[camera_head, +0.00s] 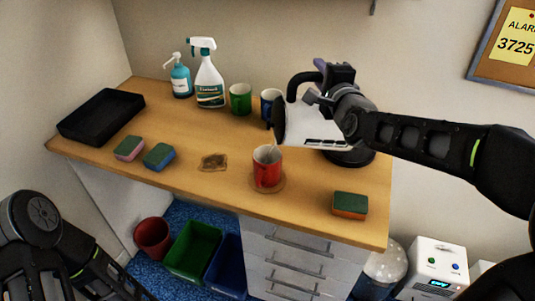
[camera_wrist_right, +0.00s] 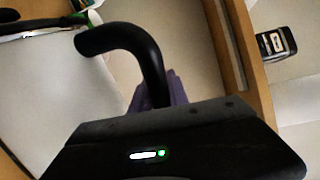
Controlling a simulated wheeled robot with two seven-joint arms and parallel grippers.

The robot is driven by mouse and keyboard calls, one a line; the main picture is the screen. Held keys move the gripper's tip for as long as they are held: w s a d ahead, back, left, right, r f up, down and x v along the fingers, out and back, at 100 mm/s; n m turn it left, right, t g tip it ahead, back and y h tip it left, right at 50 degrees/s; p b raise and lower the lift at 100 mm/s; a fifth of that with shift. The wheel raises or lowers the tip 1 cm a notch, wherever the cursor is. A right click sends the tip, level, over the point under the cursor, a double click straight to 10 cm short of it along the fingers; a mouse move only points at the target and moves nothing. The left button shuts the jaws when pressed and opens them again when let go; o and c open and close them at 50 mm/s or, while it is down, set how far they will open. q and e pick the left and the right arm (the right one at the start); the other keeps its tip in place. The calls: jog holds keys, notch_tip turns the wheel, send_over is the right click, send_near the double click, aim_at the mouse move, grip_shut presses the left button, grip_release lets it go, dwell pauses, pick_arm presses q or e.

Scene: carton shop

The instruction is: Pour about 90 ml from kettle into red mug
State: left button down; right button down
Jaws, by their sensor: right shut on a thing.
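My right gripper (camera_head: 318,95) is shut on the kettle. In the right wrist view the black handle (camera_wrist_right: 150,55) and white body (camera_wrist_right: 55,95) fill much of the picture.
A green mug (camera_head: 240,100) and a blue mug (camera_head: 267,98) stand behind, beside a spray bottle (camera_head: 209,82) and soap bottle (camera_head: 181,82). A brown patch (camera_head: 213,162), several sponges and a black tray (camera_head: 101,116) lie left. A green-orange sponge (camera_head: 350,205) lies near the front edge.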

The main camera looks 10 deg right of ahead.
jog(key=shift+a+r+n, duration=0.3)
jog(key=shift+a+r, duration=0.1)
jog(key=shift+r, duration=0.15)
dwell(1.1)
jog(key=shift+d+f, duration=0.25)
jog(key=shift+d, duration=0.05)
jog(key=d+m, duration=0.1)
jog(key=d, duration=0.1)
jog(key=d+f+m, duration=0.1)
jog(key=d, duration=0.1)
jog(key=d+f, duration=0.1)
jog(key=d, duration=0.1)
jog(key=shift+f+m+h, duration=0.2)
jog(key=shift+m+h, duration=0.1)
jog(key=shift+m, duration=0.1)
jog(key=d+f+m+b, duration=0.1)
jog(key=d+f+b, duration=0.1)
jog(key=shift+s+f+b, duration=0.15)
jog(key=shift+b, duration=0.2)
jog(key=shift+d+m, duration=0.1)
jog(key=shift+m, duration=0.2)
jog(key=shift+r, duration=0.2)
jog(key=shift+f, duration=0.1)
